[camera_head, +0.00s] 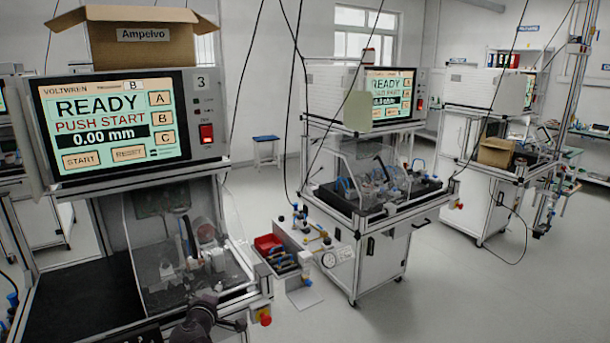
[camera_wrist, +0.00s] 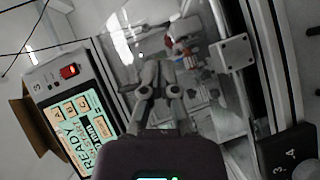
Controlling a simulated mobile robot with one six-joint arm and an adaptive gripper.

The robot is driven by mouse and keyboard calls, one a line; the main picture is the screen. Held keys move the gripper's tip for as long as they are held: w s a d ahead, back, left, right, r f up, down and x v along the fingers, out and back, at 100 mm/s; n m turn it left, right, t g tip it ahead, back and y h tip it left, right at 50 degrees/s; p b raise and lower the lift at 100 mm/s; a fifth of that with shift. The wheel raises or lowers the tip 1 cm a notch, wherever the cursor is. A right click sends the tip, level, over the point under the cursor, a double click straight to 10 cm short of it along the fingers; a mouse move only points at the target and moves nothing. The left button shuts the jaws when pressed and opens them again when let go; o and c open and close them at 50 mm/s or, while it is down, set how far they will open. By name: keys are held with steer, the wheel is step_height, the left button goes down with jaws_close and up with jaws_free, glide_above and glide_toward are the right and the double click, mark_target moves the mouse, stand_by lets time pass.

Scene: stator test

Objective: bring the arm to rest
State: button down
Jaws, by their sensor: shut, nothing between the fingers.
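My gripper (camera_wrist: 160,72) shows in the wrist view, its fingers together and empty, in front of the clear guard of the near test station. In the head view a dark part of my arm (camera_head: 205,312) shows at the bottom edge, in front of that station. The station's screen (camera_head: 112,120) reads "READY", "PUSH START" and "0.00 mm"; it also shows tilted in the wrist view (camera_wrist: 82,128). I cannot tell from these views how far the fingers are from the guard.
A cardboard box (camera_head: 145,45) marked "Ampelvo" sits on the near station. A red emergency knob (camera_head: 264,316) is at its front right corner. A red bin (camera_head: 268,243) stands beside it. A second station (camera_head: 385,190) stands farther back. The floor (camera_head: 480,300) at right is clear.

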steer(key=d+f+m+g+h+p, duration=0.1)
steer(key=d+f+m+g+h, duration=0.2)
steer(key=d, duration=0.9)
steer(key=d+f+m+g+h+p, duration=0.1)
steer(key=d+f+m+g, duration=0.3)
steer(key=d, duration=0.8)
steer(key=s+d+f+m+g+y+p, duration=0.1)
steer(key=s+d+m+g+y, duration=0.1)
steer(key=s+d, duration=0.4)
steer(key=s+d+f+m+g+y+p, duration=0.1)
steer(key=s+d+m+g+y+p, duration=0.1)
steer(key=s+d+m+g, duration=0.3)
steer(key=d+g, duration=0.1)
steer(key=d, duration=0.3)
steer(key=shift+s+d+f+g+y, duration=0.2)
steer(key=shift+s+d+g+y, duration=0.15)
steer(key=shift+d+g+y, duration=0.05)
